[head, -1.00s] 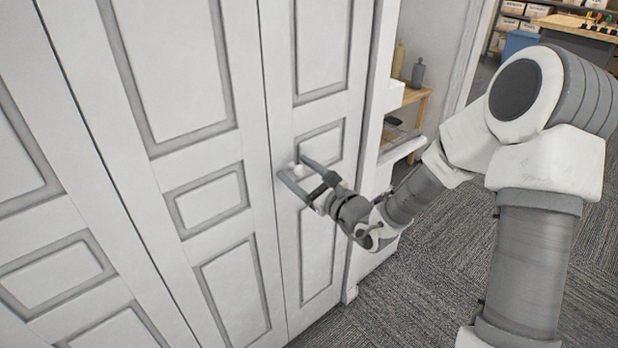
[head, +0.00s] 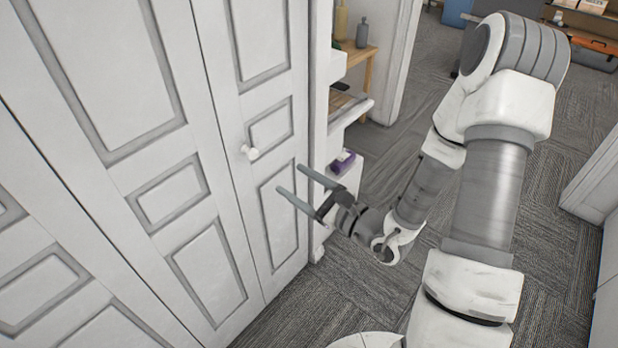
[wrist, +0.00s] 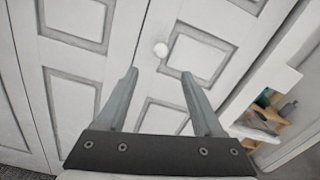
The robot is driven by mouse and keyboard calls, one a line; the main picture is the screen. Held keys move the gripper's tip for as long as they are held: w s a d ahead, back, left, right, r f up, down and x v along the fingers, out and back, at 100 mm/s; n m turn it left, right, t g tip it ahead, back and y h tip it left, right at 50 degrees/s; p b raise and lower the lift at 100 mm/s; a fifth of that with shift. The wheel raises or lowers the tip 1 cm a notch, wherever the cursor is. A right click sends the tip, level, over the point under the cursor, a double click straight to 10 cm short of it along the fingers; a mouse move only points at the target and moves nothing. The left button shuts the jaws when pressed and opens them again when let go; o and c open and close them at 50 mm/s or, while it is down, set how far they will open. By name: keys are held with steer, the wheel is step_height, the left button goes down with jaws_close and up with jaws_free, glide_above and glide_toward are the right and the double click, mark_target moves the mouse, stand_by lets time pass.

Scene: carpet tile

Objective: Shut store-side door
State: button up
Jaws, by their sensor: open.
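White panelled folding doors (head: 232,108) fill the left of the head view, their panels lying nearly flat in line. A small white round knob (head: 250,152) sits on the rightmost panel; it also shows in the wrist view (wrist: 161,50), beyond and between the fingertips. My gripper (head: 290,178) is open and empty, in front of the rightmost panel, below and right of the knob and apart from it. In the wrist view my two fingers (wrist: 160,78) point at the door.
Right of the doors, an opening shows a wooden shelf (head: 352,55) with bottles, a white ledge (head: 350,112) and a purple item (head: 342,162). Grey carpet (head: 400,130) is open beyond. A white wall or panel (head: 596,185) stands at the far right.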

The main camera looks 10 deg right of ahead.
steer(key=shift+p+v, duration=0.95)
steer(key=shift+v, duration=0.65)
steer(key=s+a+r+n+g+y+p, duration=0.1)
steer(key=s+a+r+n+g+p, duration=0.1)
steer(key=s+a+r+n+g, duration=0.4)
steer(key=s+a+r+n+g+p, duration=0.3)
steer(key=s+r+n+g, duration=0.5)
steer(key=n, duration=0.3)
steer(key=s+d+r+n+t+h+p, duration=0.2)
steer(key=d+r+n+t+h+p, duration=0.2)
steer(key=d+r+n+h, duration=0.4)
steer(key=d+r+t+h, duration=0.1)
steer(key=d+r+h, duration=0.3)
steer(key=d+r, duration=0.2)
steer(key=shift+s+d+r+t+h+p, duration=0.3)
steer(key=shift+s+d+t+p, duration=0.05)
steer(key=shift+s+d+t, duration=0.05)
